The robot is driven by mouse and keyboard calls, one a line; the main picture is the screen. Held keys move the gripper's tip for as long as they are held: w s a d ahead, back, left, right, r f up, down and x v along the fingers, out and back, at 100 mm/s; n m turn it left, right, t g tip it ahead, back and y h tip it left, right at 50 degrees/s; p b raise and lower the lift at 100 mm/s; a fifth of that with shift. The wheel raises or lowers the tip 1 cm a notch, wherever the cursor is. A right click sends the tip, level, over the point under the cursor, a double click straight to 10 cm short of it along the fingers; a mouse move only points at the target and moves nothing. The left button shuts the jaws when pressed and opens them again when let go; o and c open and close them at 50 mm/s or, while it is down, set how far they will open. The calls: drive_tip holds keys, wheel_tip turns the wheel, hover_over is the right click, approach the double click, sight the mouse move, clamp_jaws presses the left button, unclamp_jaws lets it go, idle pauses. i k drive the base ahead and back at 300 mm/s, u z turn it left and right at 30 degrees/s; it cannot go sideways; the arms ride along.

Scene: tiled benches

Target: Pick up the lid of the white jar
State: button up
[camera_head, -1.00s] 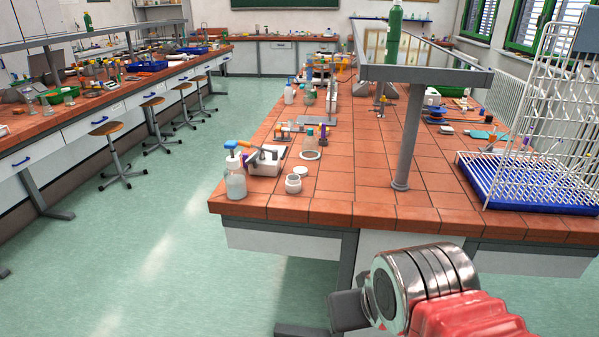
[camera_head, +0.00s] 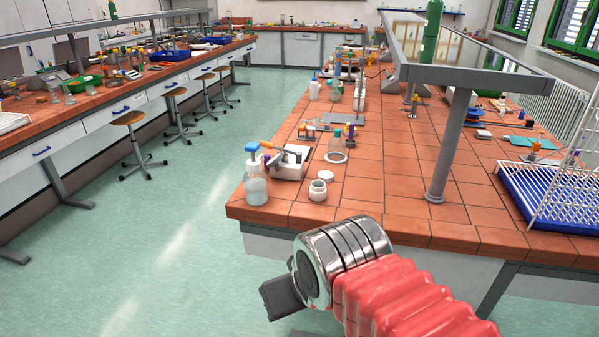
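The white jar (camera_head: 317,191) stands upright near the front edge of the tiled bench, left of its middle. It looks open at the top. A flat white disc (camera_head: 325,176), which looks like its lid, lies on the tiles just behind it. My arm reaches up from the bottom of the view, with a red ribbed sleeve and a shiny metal joint. A dark block at its end, seemingly part of my gripper (camera_head: 282,298), is in front of and below the bench edge, well apart from the jar. Its fingers cannot be made out.
A blue-topped bottle (camera_head: 256,182) and a white device (camera_head: 290,164) stand left of the jar. A glass flask (camera_head: 336,149) is behind it. A grey shelf post (camera_head: 452,145) and a blue tray with a white rack (camera_head: 545,196) are to the right. Tiles between jar and post are clear.

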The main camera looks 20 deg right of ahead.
sight(327, 177)
drive_tip(key=u, duration=0.2)
drive_tip(key=i, duration=1.05)
drive_tip(key=z, duration=0.3)
